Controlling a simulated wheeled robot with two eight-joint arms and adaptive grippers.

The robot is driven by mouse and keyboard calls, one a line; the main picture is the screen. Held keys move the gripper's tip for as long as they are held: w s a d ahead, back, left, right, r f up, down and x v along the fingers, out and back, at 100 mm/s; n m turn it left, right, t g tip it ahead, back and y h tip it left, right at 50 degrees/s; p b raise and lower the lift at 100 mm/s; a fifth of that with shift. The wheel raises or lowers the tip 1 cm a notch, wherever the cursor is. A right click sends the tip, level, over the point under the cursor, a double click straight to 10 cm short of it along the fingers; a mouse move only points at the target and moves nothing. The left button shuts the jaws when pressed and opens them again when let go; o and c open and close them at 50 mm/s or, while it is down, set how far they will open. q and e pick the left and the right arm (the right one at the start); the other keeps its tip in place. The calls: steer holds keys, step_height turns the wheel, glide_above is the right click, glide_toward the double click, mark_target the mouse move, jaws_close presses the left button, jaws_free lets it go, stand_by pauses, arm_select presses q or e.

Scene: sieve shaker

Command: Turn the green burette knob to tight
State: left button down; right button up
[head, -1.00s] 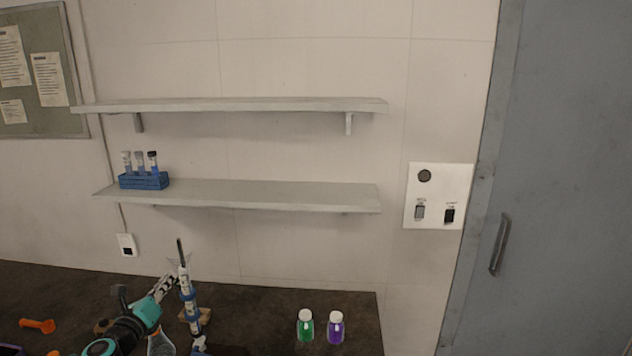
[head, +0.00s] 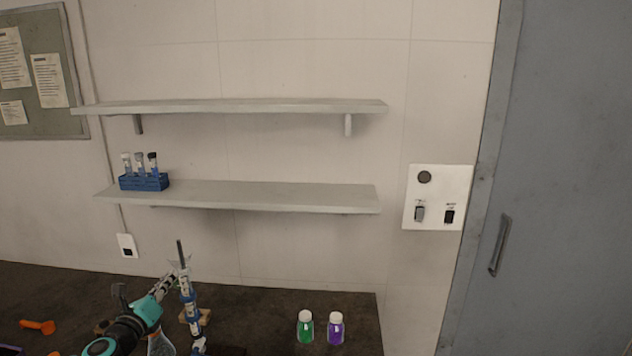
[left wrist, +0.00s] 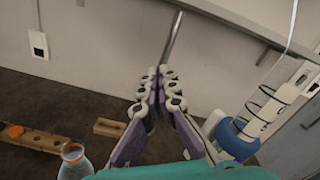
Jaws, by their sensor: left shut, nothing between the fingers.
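The burette assembly (head: 188,300), blue and white, stands upright on the dark bench in the head view, beside a thin metal rod. In the left wrist view a blue and white part of it (left wrist: 262,112) shows at the right, and the rod (left wrist: 172,40) rises beyond the fingertips. I cannot make out a green knob in either view. My left gripper (head: 170,281) is close beside the burette's upper part. In the left wrist view its fingers (left wrist: 160,78) are together with nothing between them. My right gripper is not in view.
A clear flask (head: 160,345) stands near my left forearm. A green bottle (head: 305,327) and a purple bottle (head: 336,328) stand to the right. A wooden block (left wrist: 108,128) and an orange object (head: 38,326) lie on the bench. Shelves (head: 240,196) hang above.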

arm_select(q)
steer(key=shift+s+a, duration=0.15)
steer(key=shift+s, duration=1.35)
steer(key=shift+s+a, duration=0.1)
steer(key=shift+s, duration=1.35)
steer(key=shift+f, duration=0.1)
